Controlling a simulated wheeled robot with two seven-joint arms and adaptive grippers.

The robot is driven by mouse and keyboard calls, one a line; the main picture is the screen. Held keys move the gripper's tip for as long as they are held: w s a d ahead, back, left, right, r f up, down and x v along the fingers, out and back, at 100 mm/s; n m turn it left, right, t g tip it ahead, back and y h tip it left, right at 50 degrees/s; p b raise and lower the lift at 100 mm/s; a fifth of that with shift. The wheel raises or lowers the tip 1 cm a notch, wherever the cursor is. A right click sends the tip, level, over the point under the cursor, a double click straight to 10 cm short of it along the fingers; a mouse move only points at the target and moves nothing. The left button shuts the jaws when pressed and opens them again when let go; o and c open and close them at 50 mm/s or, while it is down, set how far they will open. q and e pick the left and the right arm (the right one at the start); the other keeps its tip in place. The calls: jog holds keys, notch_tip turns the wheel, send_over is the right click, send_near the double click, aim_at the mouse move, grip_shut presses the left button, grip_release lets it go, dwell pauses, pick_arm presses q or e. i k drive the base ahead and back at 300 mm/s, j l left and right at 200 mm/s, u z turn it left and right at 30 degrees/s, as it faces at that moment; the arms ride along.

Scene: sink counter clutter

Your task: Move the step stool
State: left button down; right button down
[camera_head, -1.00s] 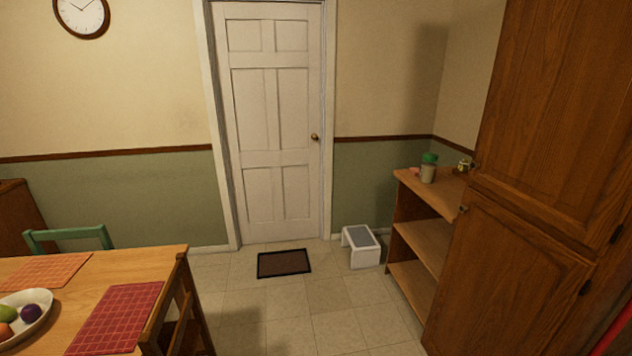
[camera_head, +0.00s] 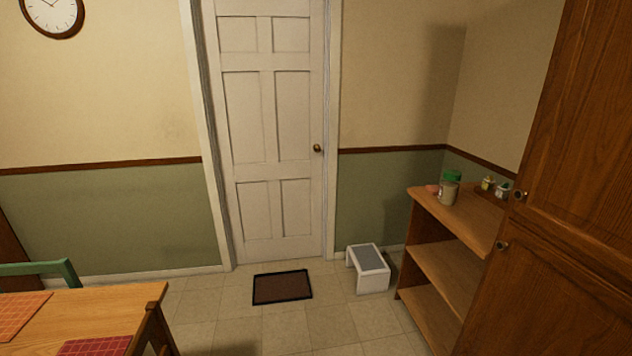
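The step stool (camera_head: 369,268) is small and white with a grey top. It stands upright on the tiled floor, against the back wall to the right of the white door, beside the open wooden shelf unit. Neither of my grippers shows in the head view, and nothing is seen touching the stool.
A dark doormat (camera_head: 282,287) lies before the door (camera_head: 272,140). The shelf unit (camera_head: 440,250) with jars on top and a tall wooden cabinet (camera_head: 545,200) stand at right. A table (camera_head: 95,312) and green chair (camera_head: 40,269) stand at left.

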aim_at(374, 275)
jog(key=i, duration=3.75)
jog(key=z, duration=0.4)
